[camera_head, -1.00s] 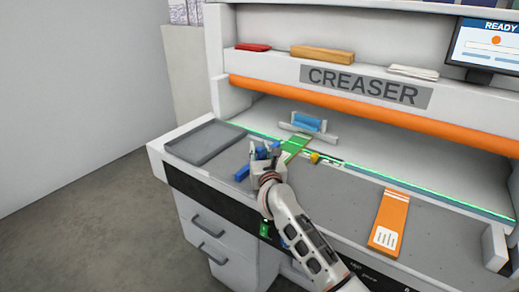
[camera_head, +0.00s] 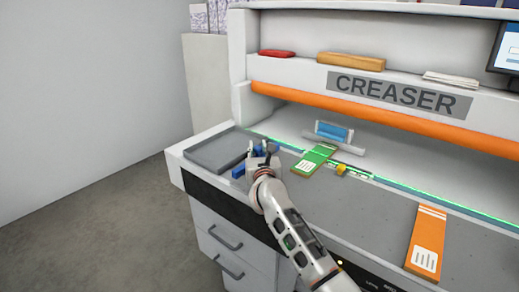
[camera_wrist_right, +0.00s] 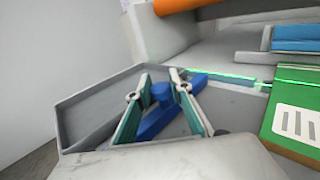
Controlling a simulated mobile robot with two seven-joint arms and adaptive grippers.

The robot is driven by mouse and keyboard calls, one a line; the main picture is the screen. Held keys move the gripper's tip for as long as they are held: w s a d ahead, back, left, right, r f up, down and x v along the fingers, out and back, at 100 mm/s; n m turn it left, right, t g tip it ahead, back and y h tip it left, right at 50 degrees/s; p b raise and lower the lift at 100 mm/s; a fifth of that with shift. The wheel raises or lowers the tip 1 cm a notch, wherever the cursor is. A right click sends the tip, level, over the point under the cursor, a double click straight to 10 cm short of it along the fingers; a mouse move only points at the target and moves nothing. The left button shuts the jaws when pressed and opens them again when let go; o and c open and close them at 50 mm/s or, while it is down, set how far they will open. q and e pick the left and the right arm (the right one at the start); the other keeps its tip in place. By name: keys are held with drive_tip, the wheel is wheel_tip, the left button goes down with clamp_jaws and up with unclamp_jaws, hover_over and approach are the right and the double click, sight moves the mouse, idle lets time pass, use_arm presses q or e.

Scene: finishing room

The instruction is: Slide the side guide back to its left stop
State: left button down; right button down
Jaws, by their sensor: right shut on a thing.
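The side guide is a blue bar with a round knob. In the wrist view the bar (camera_wrist_right: 150,124) lies slanted on the grey bed, close to the tray's right side, and its knob stands between my fingers. In the head view the guide (camera_head: 238,171) is partly hidden by my right gripper (camera_head: 263,151). In the wrist view my right gripper (camera_wrist_right: 162,80) is shut on the guide's knob. I cannot tell whether the guide touches a stop. A green card (camera_head: 315,158) lies right of the guide, with a gap between. My left gripper is not in view.
A shallow grey tray (camera_head: 208,163) sits at the bed's left end. A yellow piece (camera_head: 341,169) and a green light line lie along the back. An orange card (camera_head: 427,240) lies to the right. A blue-and-grey block (camera_head: 334,132) stands behind the green card.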

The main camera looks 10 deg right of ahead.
drive_tip(key=shift+a+r, duration=0.1)
drive_tip(key=shift+r, duration=0.05)
drive_tip(key=c, duration=1.8)
unclamp_jaws()
drive_tip(key=shift+w+a, duration=0.1)
drive_tip(key=shift+s+f, duration=0.2)
drive_tip(key=shift+s, duration=0.25)
drive_tip(key=s, duration=0.3)
drive_tip(key=s+a, duration=0.1)
drive_tip(key=s, duration=0.7)
drive_tip(key=shift+a+r, duration=0.1)
drive_tip(key=shift+a, duration=0.1)
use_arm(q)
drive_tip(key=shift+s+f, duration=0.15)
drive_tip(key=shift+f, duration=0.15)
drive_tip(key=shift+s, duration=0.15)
use_arm(e)
drive_tip(key=shift+s, duration=0.1)
